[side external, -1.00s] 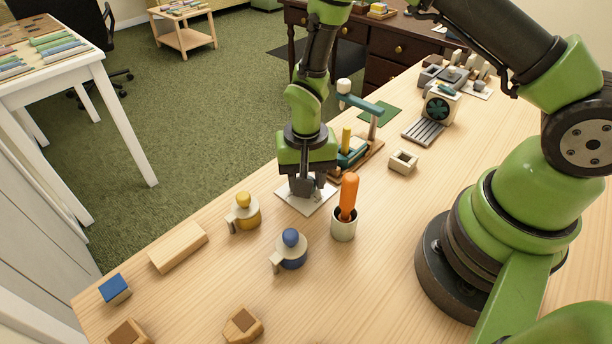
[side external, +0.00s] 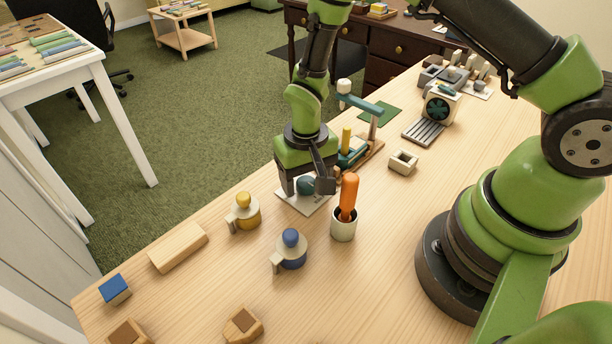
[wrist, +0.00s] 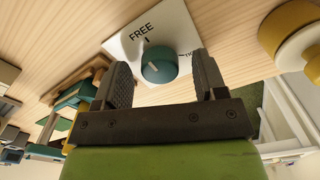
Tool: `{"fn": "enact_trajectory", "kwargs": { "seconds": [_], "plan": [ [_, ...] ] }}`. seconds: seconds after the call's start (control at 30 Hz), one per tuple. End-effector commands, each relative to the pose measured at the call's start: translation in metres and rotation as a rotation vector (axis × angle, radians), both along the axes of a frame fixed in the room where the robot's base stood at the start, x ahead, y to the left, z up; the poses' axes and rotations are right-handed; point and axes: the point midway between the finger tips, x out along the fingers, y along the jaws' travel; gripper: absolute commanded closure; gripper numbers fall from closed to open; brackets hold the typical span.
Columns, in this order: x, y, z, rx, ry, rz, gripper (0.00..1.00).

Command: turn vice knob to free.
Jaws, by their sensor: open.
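The teal knob (side external: 305,186) sits on a white plate (side external: 311,208) on the bench. In the wrist view the knob (wrist: 160,66) has a short white mark on its face. The white plate (wrist: 127,46) there shows the word FREE with a black tick at upper left of the knob. A second label at its right is partly hidden by a finger. My gripper (side external: 306,190) is open, with its fingers spread on either side of the knob. In the wrist view my gripper (wrist: 161,60) shows gaps between both fingers and the knob.
A white cup with an orange handle (side external: 349,195) stands close at right. A yellow-topped piece (side external: 244,212) and a blue-topped piece (side external: 291,248) stand in front. A teal press-like fixture (side external: 358,150) stands just behind. Bare wood lies at the front right.

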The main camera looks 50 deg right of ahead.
Motion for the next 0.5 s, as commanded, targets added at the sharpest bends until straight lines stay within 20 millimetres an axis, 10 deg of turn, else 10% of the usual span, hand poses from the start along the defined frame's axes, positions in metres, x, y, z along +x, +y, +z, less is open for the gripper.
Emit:
{"fn": "enact_trajectory", "kwargs": {
  "seconds": [0.5],
  "plan": [
    [0.001, 0.000, 0.074, 0.001, -0.006, 0.000, 0.35]
  ]
}}
